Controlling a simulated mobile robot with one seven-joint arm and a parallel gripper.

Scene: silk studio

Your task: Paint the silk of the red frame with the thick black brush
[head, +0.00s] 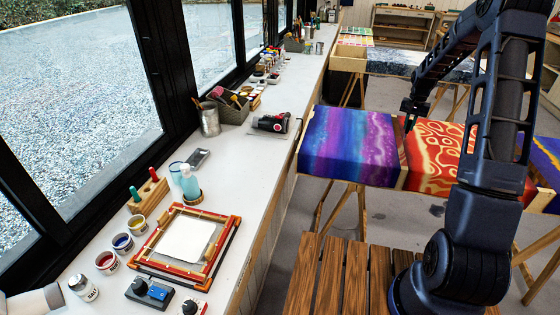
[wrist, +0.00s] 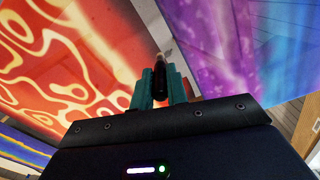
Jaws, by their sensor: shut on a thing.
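The red frame (head: 226,250) lies on the white counter at the lower left of the head view. White silk (head: 187,240) is stretched in it and shows no paint.
Red (head: 106,262), blue (head: 122,243) and yellow (head: 137,224) dye jars stand left of the frame. A wooden rack (head: 148,194), a bottle (head: 189,184) and a control box (head: 150,292) are near it.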

